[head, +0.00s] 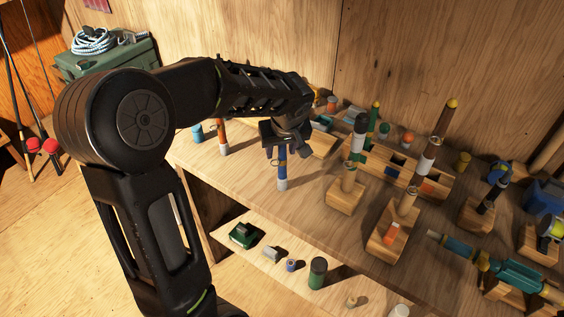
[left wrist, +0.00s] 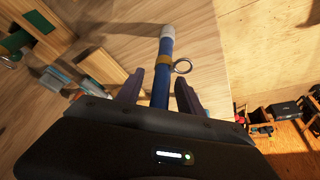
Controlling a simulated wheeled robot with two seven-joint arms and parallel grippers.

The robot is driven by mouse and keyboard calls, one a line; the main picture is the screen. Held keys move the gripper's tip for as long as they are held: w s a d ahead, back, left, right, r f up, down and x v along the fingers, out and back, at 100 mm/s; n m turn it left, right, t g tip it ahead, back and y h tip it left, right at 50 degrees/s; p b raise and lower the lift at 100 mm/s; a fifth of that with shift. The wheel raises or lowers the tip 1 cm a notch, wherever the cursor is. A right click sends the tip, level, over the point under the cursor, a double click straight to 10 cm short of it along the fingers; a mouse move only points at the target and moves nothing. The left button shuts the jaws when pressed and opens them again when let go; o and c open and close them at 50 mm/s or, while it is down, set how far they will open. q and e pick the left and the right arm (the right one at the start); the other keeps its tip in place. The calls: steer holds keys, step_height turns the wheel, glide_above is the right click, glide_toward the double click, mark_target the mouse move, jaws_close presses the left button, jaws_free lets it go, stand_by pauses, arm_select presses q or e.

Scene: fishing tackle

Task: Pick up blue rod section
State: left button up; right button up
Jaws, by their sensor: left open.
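The blue rod section (head: 282,173) stands upright near the front edge of the wooden bench, with a pale grey lower end. In the left wrist view the blue rod section (left wrist: 162,70) shows a gold band and a metal ring guide on its side. My left gripper (head: 281,152) is over its upper part, reaching down from above. In the left wrist view the open fingers of my left gripper (left wrist: 158,88) stand on either side of the rod, with gaps visible. The rod's upper end is hidden by the gripper. My right gripper is not seen.
An orange rod piece (head: 222,135) stands left of my gripper. A wooden block (head: 345,196) with an upright piece is to the right, with several more blocks beyond. A lower shelf (head: 245,262) in front holds small items, including a dark green cylinder (head: 318,272).

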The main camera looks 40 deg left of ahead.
arm_select(q)
jaws_close()
stand_by(0.3)
stand_by(0.3)
